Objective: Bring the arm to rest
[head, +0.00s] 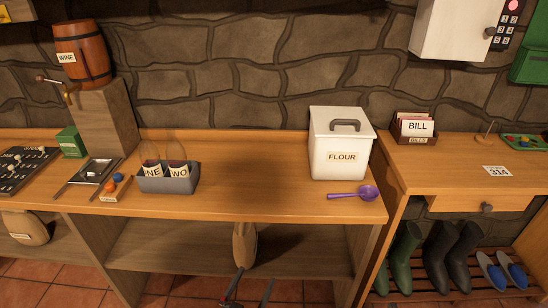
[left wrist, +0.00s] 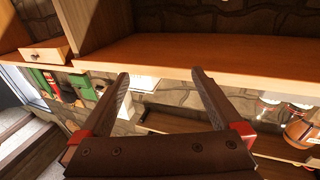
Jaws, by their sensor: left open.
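My left gripper (head: 253,282) shows at the bottom edge of the head view, in front of the bench and low, near its lower shelf. Its two dark fingers are apart with nothing between them. In the left wrist view my left gripper (left wrist: 161,75) is also open and empty, with red parts at the finger bases. The bench's wooden boards show beyond the fingertips. Most of the left arm is out of the head view. My right gripper is in neither view.
The wooden bench (head: 255,204) carries a white flour bin (head: 342,160), a purple scoop (head: 350,195), a grey bottle holder (head: 168,185) and a barrel (head: 83,54) on a block. A sack (head: 244,246) stands on the shelf below. Boots (head: 440,256) stand at right.

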